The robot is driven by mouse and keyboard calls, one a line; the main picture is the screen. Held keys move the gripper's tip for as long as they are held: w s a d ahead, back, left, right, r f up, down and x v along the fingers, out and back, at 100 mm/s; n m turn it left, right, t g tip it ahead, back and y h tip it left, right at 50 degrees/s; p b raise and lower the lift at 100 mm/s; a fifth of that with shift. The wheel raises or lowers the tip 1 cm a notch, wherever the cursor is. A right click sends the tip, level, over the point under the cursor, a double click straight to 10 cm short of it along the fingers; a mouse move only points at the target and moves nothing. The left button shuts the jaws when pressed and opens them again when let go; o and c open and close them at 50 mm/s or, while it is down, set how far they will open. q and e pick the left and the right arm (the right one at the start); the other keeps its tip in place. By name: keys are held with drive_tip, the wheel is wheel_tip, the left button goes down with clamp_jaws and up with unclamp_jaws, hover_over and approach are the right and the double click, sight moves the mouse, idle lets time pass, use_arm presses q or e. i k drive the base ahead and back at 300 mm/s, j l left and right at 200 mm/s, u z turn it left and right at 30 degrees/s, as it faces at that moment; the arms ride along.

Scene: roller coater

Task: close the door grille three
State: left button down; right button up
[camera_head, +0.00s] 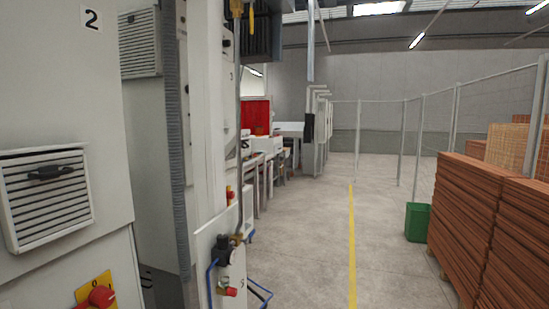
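A white machine panel marked "2" (90,18) stands close at the left and carries a louvred grille with a dark handle (46,186). Just right of it, a second white panel (152,170) stands at an angle and carries another louvred grille (139,43) near its top. A thick grey strip (174,140) runs down its right edge, with a gap and machine parts beyond. It looks like a door standing open. I cannot clearly read a "3" on it. Neither of my grippers is in view.
A red rotary switch (102,296) on a yellow plate sits low left. Valves and blue hoses (225,255) project from the machine. Grey floor with a yellow line (351,240) is clear at centre. A green bin (417,222) and stacked brown boards (480,220) stand right, near a mesh fence.

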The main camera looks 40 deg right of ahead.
sight(231, 149)
drive_tip(key=k+l+z, duration=0.1)
drive_tip(key=z, duration=0.65)
drive_tip(key=i+l+u, duration=0.1)
drive_tip(key=i+l, duration=0.25)
drive_tip(key=l, duration=0.15)
drive_tip(key=i+u, duration=0.15)
drive_tip(key=i, duration=0.35)
drive_tip(key=i+l+u, duration=0.1)
drive_tip(key=i, duration=0.35)
drive_tip(key=i+l+u, duration=0.15)
drive_tip(key=i, duration=0.35)
drive_tip(key=i+j+u, duration=0.1)
drive_tip(key=i, duration=0.2)
